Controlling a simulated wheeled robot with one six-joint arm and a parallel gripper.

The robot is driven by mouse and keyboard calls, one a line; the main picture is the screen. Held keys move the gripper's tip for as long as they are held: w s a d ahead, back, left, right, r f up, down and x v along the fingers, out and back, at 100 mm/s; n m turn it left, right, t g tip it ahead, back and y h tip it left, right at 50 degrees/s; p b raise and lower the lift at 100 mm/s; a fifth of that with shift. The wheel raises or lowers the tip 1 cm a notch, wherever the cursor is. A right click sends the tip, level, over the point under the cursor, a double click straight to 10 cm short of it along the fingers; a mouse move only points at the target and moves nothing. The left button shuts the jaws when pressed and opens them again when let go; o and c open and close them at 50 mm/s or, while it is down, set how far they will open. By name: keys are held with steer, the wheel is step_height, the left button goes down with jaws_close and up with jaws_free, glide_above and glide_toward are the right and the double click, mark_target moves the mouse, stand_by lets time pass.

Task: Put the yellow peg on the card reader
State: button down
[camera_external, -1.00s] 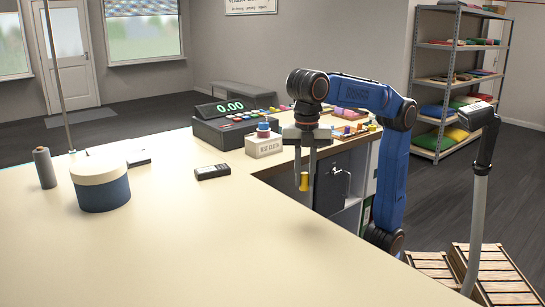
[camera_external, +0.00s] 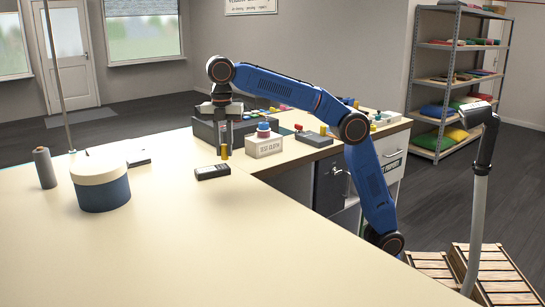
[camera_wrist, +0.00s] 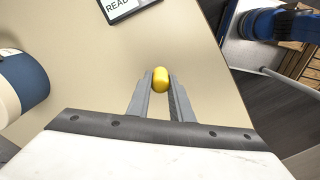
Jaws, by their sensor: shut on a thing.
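The yellow peg (camera_external: 224,151) is held upright between the fingertips of my gripper (camera_external: 224,147). In the wrist view, the peg's rounded yellow top (camera_wrist: 161,80) shows between the two fingers, and my gripper (camera_wrist: 161,85) is shut on it. The card reader (camera_external: 212,172) is a small dark slab lying flat on the counter. The peg is in the air above the counter, just above the card reader in the outside view. In the wrist view, the labelled card reader (camera_wrist: 128,6) is cut off at the top edge, apart from the peg.
My wrist partly hides the register (camera_external: 203,131) behind. A blue drum with a cream lid (camera_external: 101,190) and a grey cylinder (camera_external: 45,167) stand left. The front counter (camera_external: 220,245) is clear.

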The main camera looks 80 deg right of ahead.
steer(key=w+d, duration=0.8)
steer(key=d, duration=0.3)
glide_above(212, 168)
steer(key=shift+s+a+f, duration=0.1)
steer(key=shift+f, duration=2.1)
steer(key=shift+a+f, duration=0.1)
steer(key=shift+f, duration=2.1)
steer(key=shift+f, duration=0.15)
steer(key=c, duration=1.6)
jaws_free()
step_height(212, 168, up, 8)
steer(key=shift+f, duration=0.1)
